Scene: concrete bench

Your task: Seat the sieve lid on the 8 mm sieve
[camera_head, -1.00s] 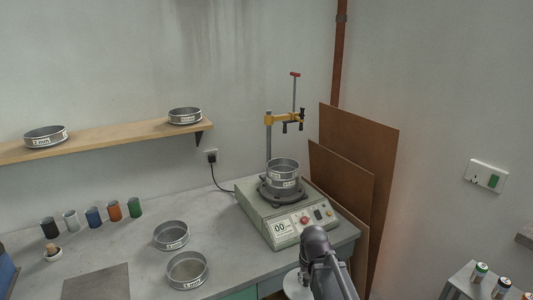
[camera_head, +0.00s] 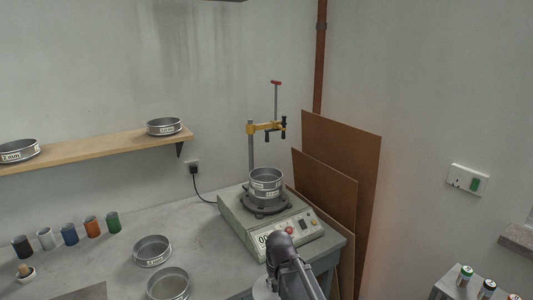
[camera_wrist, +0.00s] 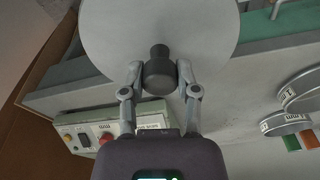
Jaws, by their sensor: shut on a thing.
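My gripper (camera_wrist: 160,74) is shut on the dark knob of the sieve lid (camera_wrist: 150,28), a pale flat disc that fills the top of the wrist view. In the head view, the lid (camera_head: 263,290) shows only partly behind my arm, low in front of the shaker. A stack of sieves (camera_head: 266,184) stands upright on the shaker, open at the top. Its labels are too small to read, so I cannot tell which is the 8 mm sieve. The lid is apart from the stack.
The shaker (camera_head: 240,217) has a clamp post with a yellow arm (camera_head: 262,127) above the stack. Two sieves (camera_head: 152,251) stand on the bench to the left, near several coloured cups (camera_head: 92,227). Two more sieves sit on the shelf (camera_head: 100,150). Brown boards (camera_head: 345,160) lean behind the shaker.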

